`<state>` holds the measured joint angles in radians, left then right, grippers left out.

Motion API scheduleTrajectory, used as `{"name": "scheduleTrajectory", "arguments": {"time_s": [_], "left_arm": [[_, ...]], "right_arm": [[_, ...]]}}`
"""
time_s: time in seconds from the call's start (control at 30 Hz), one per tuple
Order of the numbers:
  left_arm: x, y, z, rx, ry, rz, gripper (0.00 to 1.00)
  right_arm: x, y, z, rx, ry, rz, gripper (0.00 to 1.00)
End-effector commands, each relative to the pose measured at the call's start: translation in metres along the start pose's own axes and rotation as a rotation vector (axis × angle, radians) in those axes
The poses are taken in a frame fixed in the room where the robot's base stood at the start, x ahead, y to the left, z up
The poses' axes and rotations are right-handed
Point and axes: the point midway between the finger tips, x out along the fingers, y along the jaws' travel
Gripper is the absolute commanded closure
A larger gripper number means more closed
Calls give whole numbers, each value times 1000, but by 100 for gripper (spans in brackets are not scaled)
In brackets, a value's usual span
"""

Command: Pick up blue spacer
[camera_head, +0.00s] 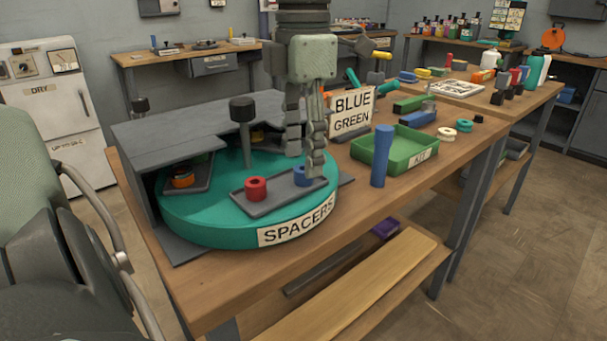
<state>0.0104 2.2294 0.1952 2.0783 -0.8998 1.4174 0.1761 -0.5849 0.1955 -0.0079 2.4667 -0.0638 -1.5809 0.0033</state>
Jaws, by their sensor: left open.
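The blue spacer (299,176) is a short blue ring on a grey tray (277,198) on the green turntable (196,213) labelled SPACERS. My left gripper (305,162) points down over it, open, with its fingers apart. One finger overlaps the right side of the spacer and hides part of it; I cannot tell whether they touch. The other finger ends above and behind the spacer. A red spacer (256,189) sits beside it on the same tray. My right gripper is not in view.
Grey panels (152,141) cover the turntable's back left. A dark knob post (243,115) stands left of the gripper. A BLUE GREEN sign (352,113), a blue cylinder (382,156) and a green KIT tray (393,163) stand to the right.

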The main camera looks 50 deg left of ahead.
Motion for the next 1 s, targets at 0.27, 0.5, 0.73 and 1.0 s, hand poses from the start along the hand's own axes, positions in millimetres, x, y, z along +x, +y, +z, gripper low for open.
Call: {"name": "scheduleTrajectory", "arguments": {"time_s": [0.27, 0.5, 0.73, 1.0], "left_arm": [[19, 0, 1, 0, -2, 0, 51], [19, 0, 1, 0, -2, 0, 71], [18, 0, 1, 0, -2, 0, 91], [16, 0, 1, 0, -2, 0, 91]], "right_arm": [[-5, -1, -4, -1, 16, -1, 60], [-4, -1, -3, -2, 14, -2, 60], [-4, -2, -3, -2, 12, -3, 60], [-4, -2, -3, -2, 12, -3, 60]]}}
